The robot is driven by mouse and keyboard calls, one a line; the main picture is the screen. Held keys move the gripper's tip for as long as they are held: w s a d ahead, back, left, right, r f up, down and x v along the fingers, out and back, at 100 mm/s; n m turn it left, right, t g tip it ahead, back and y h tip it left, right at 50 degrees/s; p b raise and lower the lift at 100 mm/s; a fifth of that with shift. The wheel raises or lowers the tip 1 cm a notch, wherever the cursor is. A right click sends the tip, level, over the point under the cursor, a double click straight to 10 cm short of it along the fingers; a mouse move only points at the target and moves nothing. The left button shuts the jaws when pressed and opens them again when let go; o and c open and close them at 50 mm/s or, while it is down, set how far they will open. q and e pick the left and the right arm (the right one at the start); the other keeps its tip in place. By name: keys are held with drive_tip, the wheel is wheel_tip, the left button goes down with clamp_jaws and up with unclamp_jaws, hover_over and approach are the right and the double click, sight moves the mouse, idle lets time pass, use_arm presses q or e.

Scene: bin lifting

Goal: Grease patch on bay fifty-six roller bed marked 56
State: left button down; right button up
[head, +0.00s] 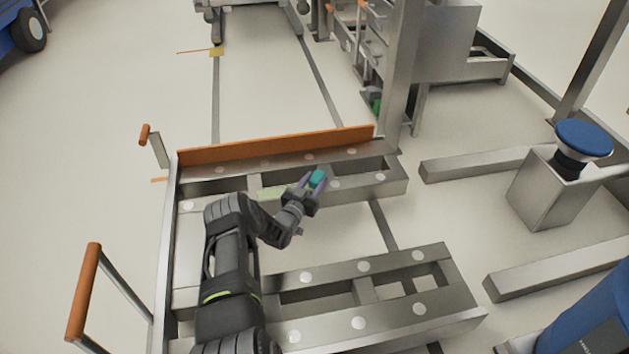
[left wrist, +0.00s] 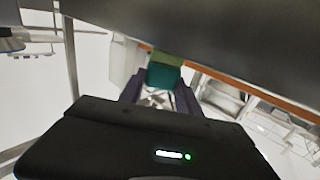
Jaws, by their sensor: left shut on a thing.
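My left gripper (head: 311,187) is shut on a small teal block (head: 318,178), held at the far beam of the steel roller bed (head: 372,186). Whether the block touches the beam is unclear. In the left wrist view the teal block (left wrist: 163,75) sits between the purple fingers, with a duller green strip above it. A pale yellow-green patch (head: 270,193) shows on the far beam, just left of the gripper; I cannot tell whether it is grease. No number 56 is readable. My right gripper is not in view.
An orange bar (head: 275,145) runs along the bed's far edge. Orange-handled levers (head: 84,290) stand at left. A steel post (head: 400,75) rises beyond the bed's far right corner. A blue-topped pedestal (head: 555,190) and a blue body (head: 590,320) are at right.

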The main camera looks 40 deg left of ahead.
use_arm(q)
drive_tip(key=shift+s+a+r, duration=0.1)
drive_tip(key=shift+s+a, duration=0.95)
drive_tip(key=shift+s, duration=0.3)
drive_tip(key=shift+s+a, duration=0.1)
drive_tip(key=shift+s+a, duration=1)
drive_tip(key=shift+s, duration=0.25)
drive_tip(key=shift+s+f, duration=0.1)
drive_tip(key=shift+f, duration=0.1)
drive_tip(key=shift+s+a+r, duration=0.15)
drive_tip(key=shift+s+a, duration=0.9)
drive_tip(key=shift+s, duration=0.2)
drive_tip(key=shift+s+a, duration=1.1)
drive_tip(key=shift+s, duration=0.25)
